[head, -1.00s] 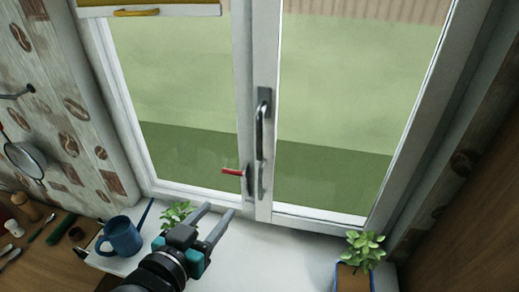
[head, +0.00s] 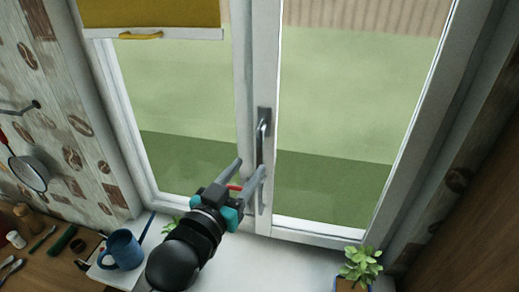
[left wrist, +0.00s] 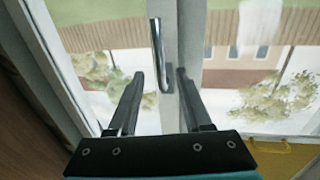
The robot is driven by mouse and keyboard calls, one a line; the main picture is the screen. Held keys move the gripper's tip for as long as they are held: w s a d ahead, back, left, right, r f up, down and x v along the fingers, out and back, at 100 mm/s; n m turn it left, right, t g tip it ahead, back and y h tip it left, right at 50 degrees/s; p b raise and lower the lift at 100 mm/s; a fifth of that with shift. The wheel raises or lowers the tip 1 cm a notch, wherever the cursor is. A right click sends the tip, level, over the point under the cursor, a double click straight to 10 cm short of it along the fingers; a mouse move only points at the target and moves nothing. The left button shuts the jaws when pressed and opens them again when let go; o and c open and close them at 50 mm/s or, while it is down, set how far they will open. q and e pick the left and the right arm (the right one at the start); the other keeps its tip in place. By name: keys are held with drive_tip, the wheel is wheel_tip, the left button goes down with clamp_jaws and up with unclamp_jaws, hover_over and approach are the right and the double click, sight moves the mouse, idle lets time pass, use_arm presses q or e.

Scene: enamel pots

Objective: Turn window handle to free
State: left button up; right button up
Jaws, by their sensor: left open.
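The grey metal window handle (head: 261,135) is mounted on the white middle frame and its bar hangs down. In the left wrist view the handle (left wrist: 157,50) shows beyond and between my fingertips. The left gripper (left wrist: 159,73) holds nothing that I can see. My right gripper is not in view.
A blue mug (head: 122,250) stands at the left of the white sill (head: 245,262). A potted plant (head: 361,266) stands at the right, and another plant (head: 170,228) is behind my arm. A yellow blind (head: 165,14) hangs at upper left.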

sight(258, 156)
use_arm(q)
drive_tip(key=shift+p+x, duration=0.45)
drive_tip(key=shift+x, duration=2.9)
drive_tip(key=shift+c, duration=0.2)
clamp_jaws()
